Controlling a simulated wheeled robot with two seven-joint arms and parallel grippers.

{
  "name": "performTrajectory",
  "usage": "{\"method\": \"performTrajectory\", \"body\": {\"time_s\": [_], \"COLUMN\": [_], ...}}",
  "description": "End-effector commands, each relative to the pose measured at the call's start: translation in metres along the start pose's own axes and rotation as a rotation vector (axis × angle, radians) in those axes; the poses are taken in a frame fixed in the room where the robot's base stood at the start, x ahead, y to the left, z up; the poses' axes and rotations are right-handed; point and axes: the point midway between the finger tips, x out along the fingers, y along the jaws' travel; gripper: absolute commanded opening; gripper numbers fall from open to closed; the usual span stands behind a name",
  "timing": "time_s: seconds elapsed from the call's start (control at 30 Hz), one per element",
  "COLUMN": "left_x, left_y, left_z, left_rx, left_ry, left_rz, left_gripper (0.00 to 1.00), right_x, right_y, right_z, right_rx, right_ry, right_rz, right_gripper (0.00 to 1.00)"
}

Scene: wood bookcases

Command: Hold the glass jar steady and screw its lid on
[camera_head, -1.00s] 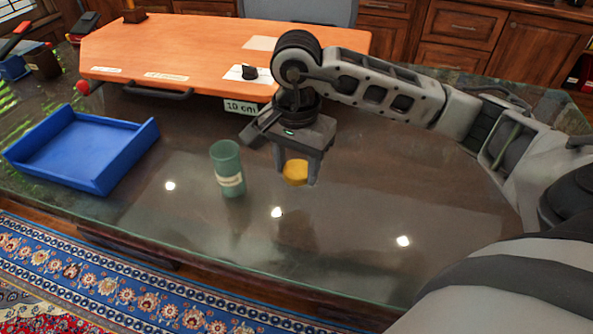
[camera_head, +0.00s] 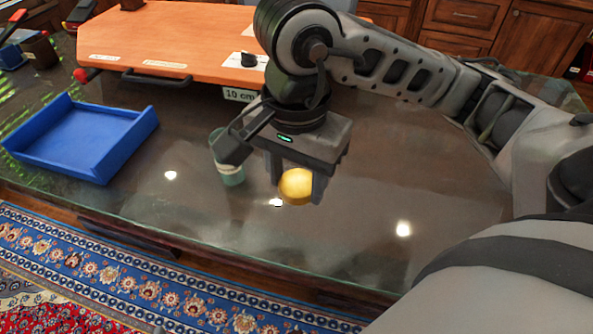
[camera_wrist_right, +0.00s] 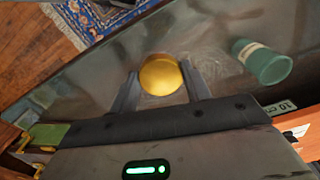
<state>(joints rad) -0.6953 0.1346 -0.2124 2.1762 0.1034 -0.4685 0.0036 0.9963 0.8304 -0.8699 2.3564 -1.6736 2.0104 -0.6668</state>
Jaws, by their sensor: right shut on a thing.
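The yellow lid (camera_head: 297,186) is between the fingers of my right gripper (camera_head: 296,184), held above the glass table. The lid also shows in the right wrist view (camera_wrist_right: 161,75), with the gripper's fingers (camera_wrist_right: 160,88) on either side of it. The green glass jar (camera_head: 230,173) stands upright on the table, just left of the right gripper, its upper part partly hidden by the gripper. The jar, with a pale label, also shows in the right wrist view (camera_wrist_right: 268,64), apart from the lid. My left gripper is not in view.
A blue tray (camera_head: 82,138) lies on the table at left. An orange board (camera_head: 180,45) with a black handle and a "10 cm" label stands at the back. The table's front and right parts are clear. A patterned rug lies on the floor.

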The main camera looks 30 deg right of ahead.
Motion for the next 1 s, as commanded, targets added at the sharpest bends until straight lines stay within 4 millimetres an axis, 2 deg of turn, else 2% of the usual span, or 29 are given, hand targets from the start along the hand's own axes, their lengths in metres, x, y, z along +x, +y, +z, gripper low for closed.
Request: {"method": "performTrajectory", "body": {"time_s": [0.13,0.23,0.5,0.7,0.83,1.0], "left_x": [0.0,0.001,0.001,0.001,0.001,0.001], "left_y": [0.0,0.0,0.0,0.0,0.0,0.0], "left_z": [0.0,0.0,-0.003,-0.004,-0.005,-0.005], "left_rx": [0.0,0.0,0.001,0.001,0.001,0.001], "left_ry": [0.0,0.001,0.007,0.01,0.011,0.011], "left_rz": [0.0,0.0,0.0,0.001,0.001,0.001], "left_gripper": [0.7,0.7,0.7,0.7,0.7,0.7], "right_x": [0.001,0.006,0.033,0.049,0.054,0.055], "right_y": [-0.003,-0.011,-0.049,-0.068,-0.072,-0.073], "right_z": [-0.001,-0.004,-0.025,-0.042,-0.046,-0.047], "right_rx": [-0.032,-0.14,-0.682,-0.994,-1.087,-1.109], "right_ry": [-0.003,-0.008,-0.018,-0.006,-0.001,0.0], "right_rz": [0.001,0.002,-0.001,-0.002,0.0,-0.001], "right_gripper": [0.25,0.25,0.25,0.25,0.25,0.25]}}
